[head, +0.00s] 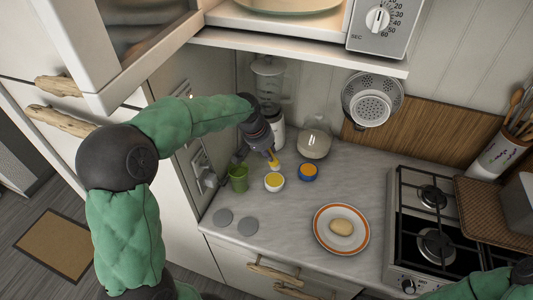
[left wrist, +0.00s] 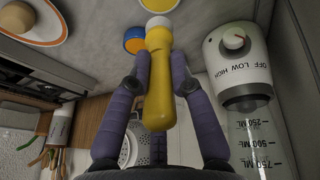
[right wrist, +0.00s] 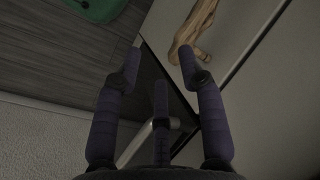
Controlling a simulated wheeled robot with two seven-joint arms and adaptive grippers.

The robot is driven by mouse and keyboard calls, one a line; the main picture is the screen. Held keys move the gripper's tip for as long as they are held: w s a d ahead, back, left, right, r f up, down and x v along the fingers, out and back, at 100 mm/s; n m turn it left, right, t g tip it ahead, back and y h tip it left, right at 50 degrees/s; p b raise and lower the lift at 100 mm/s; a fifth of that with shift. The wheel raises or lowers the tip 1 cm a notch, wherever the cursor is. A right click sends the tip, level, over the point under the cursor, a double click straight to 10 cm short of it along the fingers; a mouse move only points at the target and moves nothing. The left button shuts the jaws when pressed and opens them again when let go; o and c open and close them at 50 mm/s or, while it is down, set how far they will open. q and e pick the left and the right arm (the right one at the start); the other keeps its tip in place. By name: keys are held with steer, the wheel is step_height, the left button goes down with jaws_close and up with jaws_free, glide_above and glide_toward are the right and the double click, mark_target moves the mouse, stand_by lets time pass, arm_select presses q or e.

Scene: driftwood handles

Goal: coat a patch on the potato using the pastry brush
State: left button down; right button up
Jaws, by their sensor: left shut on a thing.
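My left gripper (head: 266,147) is shut on the yellow pastry brush (left wrist: 158,90), which points down. In the head view the brush (head: 273,160) has its lower end just above or at a small white bowl (head: 274,188) with yellow contents; whether it touches them I cannot tell. The potato (head: 341,227) lies on a white plate with an orange rim (head: 321,244), to the right and nearer the counter's front. The plate's edge also shows in the left wrist view (left wrist: 30,38). My right gripper (right wrist: 160,58) is open and empty, low beside a cabinet front.
A blue bowl (head: 308,178) with orange contents, a green cup (head: 238,184), a blender (head: 270,85) and a glass jar (head: 314,145) stand close to the brush. The stove (head: 410,215) is right of the plate. A shelf (head: 300,52) overhangs the back.

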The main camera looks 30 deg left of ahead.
arm_select(q)
step_height(320, 180, down, 6)
steer(key=b, duration=0.4)
steer(key=shift+r, duration=0.1)
steer(key=shift+s+f+b, duration=0.1)
steer(key=shift+f+b, duration=0.35)
steer(key=shift+f, duration=0.25)
stand_by(2.3)
steer(key=shift+r+p, duration=2.6)
steer(key=shift+r, duration=1)
steer(key=shift+f, duration=0.1)
